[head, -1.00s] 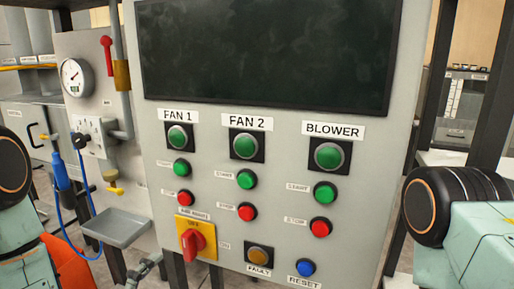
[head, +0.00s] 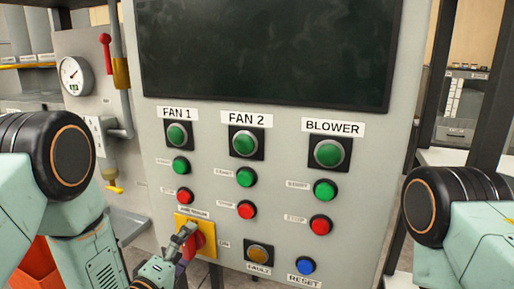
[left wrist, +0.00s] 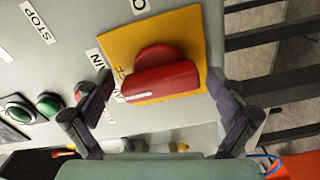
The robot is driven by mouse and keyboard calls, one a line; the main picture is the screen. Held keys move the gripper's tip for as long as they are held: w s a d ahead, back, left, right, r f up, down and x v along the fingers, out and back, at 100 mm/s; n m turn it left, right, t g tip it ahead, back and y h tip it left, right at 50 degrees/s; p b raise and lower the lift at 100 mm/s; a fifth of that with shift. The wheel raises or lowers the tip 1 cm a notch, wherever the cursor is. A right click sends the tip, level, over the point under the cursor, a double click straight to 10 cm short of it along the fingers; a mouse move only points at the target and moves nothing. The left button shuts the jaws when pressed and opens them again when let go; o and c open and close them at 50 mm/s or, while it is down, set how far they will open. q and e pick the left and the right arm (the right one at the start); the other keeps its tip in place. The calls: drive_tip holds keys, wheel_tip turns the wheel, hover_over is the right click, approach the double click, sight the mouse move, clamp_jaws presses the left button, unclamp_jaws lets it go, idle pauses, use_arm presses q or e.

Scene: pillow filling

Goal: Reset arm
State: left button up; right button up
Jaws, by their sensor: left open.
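My left gripper (left wrist: 165,105) is open in the left wrist view, with one finger on either side of the red rotary knob (left wrist: 160,80). The knob sits on a yellow plate (left wrist: 190,40) on the grey control panel. I cannot tell whether the fingers touch it. In the head view the left gripper (head: 186,238) is in front of the red knob (head: 207,238) and partly hides it and its yellow plate (head: 210,220). My right arm shows at the right edge of the head view, but its gripper is out of view.
The grey panel (head: 380,150) carries a dark screen (head: 265,50), green and red buttons, an amber fault light (head: 260,253) and a blue reset button (head: 305,265). A gauge (head: 74,77) is at the left. An orange-red bin (head: 38,272) is at the lower left.

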use_arm(q)
drive_tip(key=m, duration=0.4)
drive_tip(key=shift+b, duration=0.3)
drive_tip(key=m, duration=0.3)
drive_tip(key=shift+m+b, duration=0.3)
drive_tip(key=shift+m, duration=0.1)
drive_tip(key=m, duration=0.4)
drive_tip(key=shift+b, duration=0.3)
drive_tip(key=shift+m, duration=1.5)
